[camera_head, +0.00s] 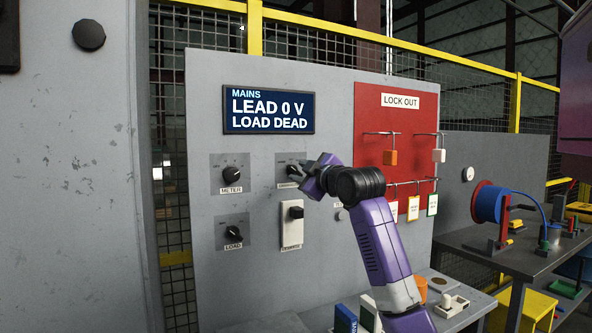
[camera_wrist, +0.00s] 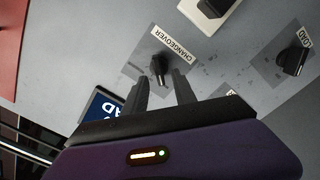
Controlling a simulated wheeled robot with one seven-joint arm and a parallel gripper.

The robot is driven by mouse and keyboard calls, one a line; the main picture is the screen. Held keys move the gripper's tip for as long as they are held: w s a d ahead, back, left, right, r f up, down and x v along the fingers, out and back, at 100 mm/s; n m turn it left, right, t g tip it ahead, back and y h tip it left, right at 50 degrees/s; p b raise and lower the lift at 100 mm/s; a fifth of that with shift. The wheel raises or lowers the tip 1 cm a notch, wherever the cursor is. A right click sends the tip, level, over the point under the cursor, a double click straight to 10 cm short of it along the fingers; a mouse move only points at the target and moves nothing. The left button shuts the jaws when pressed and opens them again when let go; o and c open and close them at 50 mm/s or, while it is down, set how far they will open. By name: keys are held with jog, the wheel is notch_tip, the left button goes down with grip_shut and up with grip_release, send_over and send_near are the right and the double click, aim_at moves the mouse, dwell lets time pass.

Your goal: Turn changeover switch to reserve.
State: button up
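The changeover switch is a black rotary knob (camera_wrist: 159,68) on a grey plate labelled CHANGEOVER (camera_wrist: 172,45). In the head view its plate (camera_head: 283,159) is partly hidden by my gripper (camera_head: 305,172). In the wrist view my gripper (camera_wrist: 162,84) is open, its two dark fingers pointing at the knob, one on each side. A gap shows between the knob and each finger; I cannot tell how deep the knob sits between them. The knob's marked positions are too small to read. The display (camera_head: 268,110) reads MAINS, LEAD 0 V, LOAD DEAD.
The METER knob (camera_head: 231,174) and LOAD knob (camera_head: 233,232) are to the left on the same panel. A white rocker-like unit (camera_head: 291,224) is below the changeover plate. The red LOCK OUT board (camera_head: 396,110) with padlocks and tags is right. A bench (camera_head: 462,313) stands below.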

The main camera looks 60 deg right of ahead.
aim_at(294, 171)
jog(key=shift+x, duration=1.35)
jog(key=shift+c, duration=0.4)
grip_shut()
